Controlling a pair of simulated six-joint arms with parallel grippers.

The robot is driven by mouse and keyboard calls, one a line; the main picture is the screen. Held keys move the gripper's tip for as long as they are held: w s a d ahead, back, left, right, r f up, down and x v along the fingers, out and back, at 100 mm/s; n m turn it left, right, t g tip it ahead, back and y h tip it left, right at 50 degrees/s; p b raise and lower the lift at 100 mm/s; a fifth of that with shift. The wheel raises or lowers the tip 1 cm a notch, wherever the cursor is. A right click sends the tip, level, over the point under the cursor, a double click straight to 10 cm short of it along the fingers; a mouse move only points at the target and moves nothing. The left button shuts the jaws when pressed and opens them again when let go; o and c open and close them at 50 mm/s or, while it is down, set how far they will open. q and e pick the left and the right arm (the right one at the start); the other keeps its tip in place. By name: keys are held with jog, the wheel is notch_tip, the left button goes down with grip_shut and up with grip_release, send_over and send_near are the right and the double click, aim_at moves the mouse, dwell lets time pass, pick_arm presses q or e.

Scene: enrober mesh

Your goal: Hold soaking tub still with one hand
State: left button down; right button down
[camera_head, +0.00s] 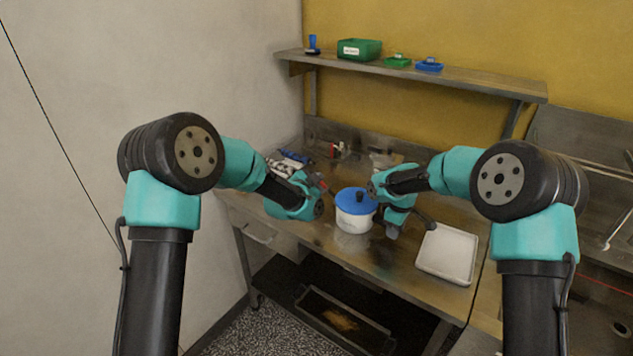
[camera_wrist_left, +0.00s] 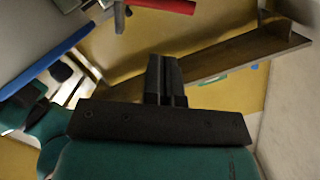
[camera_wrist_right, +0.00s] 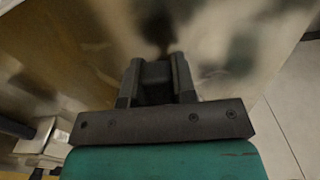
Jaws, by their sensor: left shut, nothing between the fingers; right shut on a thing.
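The soaking tub, taken to be the white round tub (camera_head: 352,221) with a blue lid (camera_head: 350,197) and dark knob, stands upright on the bench in the head view. My left gripper is shut and empty, its fingers together in the left wrist view (camera_wrist_left: 167,78). In the head view it is mostly hidden behind its own wrist, left of the tub. My right gripper (camera_wrist_right: 156,70) is shut on a dark thing (camera_wrist_right: 154,85) that I cannot identify.
A white tray (camera_head: 447,254) lies on the bench at right. Small tools (camera_head: 292,158) lie at the back left, by the wall. A shelf (camera_head: 430,76) above holds a green box (camera_head: 359,49) and small blue and green items. Bare bench (camera_head: 385,262) lies in front.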

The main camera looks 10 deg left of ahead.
pick_arm(q)
jog(key=shift+w+a+f, duration=0.15)
jog(key=shift+w+f, duration=0.55)
jog(key=shift+w, duration=0.05)
jog(key=shift+w+a+f, duration=0.15)
jog(key=shift+w+f, duration=0.5)
jog(key=shift+w, duration=0.1)
jog(key=shift+w+a+f, duration=0.3)
jog(key=shift+a+f, duration=0.3)
jog(key=shift+f, duration=0.1)
jog(key=shift+s+r, duration=0.1)
jog(key=d+r+v, duration=0.1)
jog(key=r+v, duration=0.1)
jog(key=v, duration=1)
jog(key=shift+s+r, duration=0.3)
jog(key=shift+s, duration=0.05)
